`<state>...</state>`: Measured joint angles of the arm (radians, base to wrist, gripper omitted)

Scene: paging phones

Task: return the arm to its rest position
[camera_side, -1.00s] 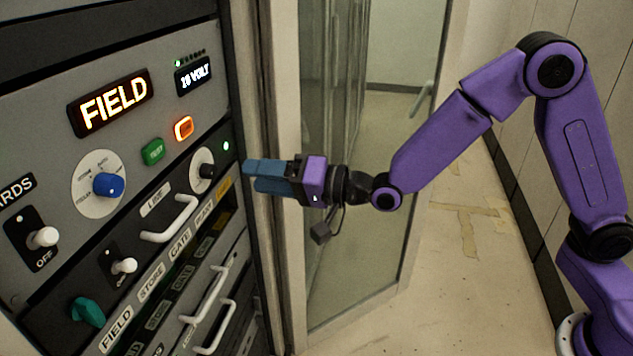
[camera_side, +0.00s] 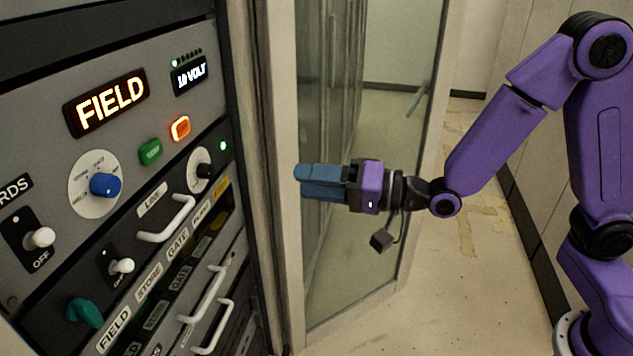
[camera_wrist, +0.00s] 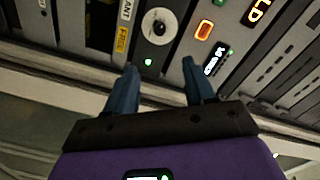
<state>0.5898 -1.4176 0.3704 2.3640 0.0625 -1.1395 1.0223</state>
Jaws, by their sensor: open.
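My gripper (camera_side: 304,180) has blue fingers and a purple body. In the side view it hangs in the air to the right of the grey panel rack, in front of the glass door, clear of the panel. In the wrist view the two fingers of my gripper (camera_wrist: 162,82) stand apart with nothing between them, so it is open and empty. The small black knob on a white dial (camera_side: 204,168) is the panel control nearest the fingers; it also shows beyond them in the wrist view (camera_wrist: 159,27).
The panel carries a lit FIELD sign (camera_side: 105,102), a lit orange button (camera_side: 180,128), a green button (camera_side: 150,151), a blue knob (camera_side: 105,185), toggle switches and white handles (camera_side: 167,220). A glass door (camera_side: 375,200) stands behind my gripper. Floor (camera_side: 470,270) is bare at right.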

